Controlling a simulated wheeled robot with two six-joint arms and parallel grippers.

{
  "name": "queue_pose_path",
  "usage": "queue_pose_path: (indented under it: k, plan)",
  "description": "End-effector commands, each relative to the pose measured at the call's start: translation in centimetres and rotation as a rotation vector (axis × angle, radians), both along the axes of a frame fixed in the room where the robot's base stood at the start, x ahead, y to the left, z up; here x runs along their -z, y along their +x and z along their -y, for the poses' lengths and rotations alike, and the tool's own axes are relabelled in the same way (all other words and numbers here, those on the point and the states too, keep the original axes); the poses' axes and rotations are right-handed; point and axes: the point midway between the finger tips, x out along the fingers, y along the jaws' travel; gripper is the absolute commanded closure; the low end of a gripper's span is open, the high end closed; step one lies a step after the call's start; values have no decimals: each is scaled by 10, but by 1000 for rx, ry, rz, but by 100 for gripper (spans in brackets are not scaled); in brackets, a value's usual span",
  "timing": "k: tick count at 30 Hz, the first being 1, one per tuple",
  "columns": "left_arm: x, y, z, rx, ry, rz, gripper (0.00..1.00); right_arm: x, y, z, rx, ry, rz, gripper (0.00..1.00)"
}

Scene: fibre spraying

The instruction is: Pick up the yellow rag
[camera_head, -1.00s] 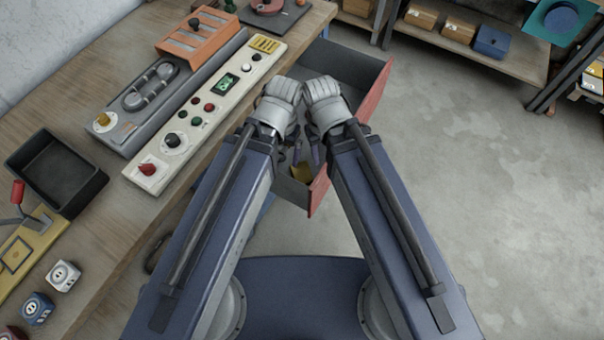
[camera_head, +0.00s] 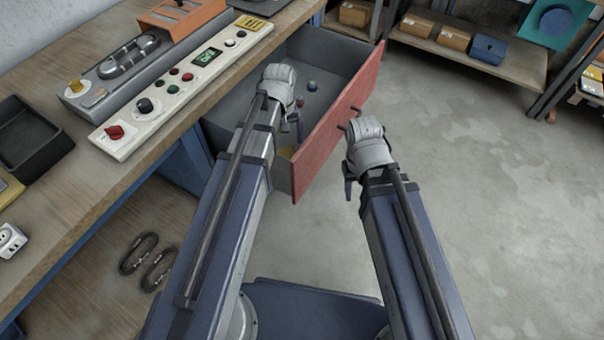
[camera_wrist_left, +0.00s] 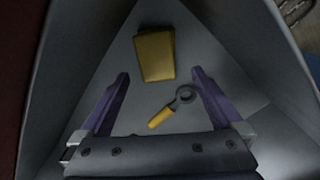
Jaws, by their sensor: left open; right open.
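The yellow rag (camera_wrist_left: 155,55) lies flat, roughly rectangular, on the floor of the open drawer in the left wrist view. In the head view only a small yellow patch of it (camera_head: 286,151) shows beside my left arm. My left gripper (camera_wrist_left: 160,74) is open and empty, pointing down into the drawer, with the rag just beyond its fingertips. In the head view the left gripper (camera_head: 296,124) is over the drawer. My right gripper (camera_head: 350,190) is open outside the drawer, by the red front.
The drawer (camera_head: 335,130) is pulled out, with grey walls and a red front. A yellow-handled tool with a ring (camera_wrist_left: 172,107) lies between my left fingers.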

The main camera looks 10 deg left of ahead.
Motion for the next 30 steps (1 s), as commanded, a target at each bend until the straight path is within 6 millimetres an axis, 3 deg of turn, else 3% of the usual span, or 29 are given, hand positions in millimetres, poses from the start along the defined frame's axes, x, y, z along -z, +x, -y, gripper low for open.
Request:
queue_pose_path:
  k: [8, 16, 23, 30]
  plan:
    - [6, 2, -3, -17, -2, 2, 0, 6, 0, 0, 0, 0, 0, 50]
    - [29, 3, -3, -16, -2, 2, 0, 29, 0, 0, 0, 0, 0, 50]
    - [30, 3, -2, -15, -2, 2, 0, 30, 0, 0, 0, 0, 0, 50]
    - [53, 5, 0, -15, -2, 1, 0, 53, 0, 0, 0, 0, 0, 50]
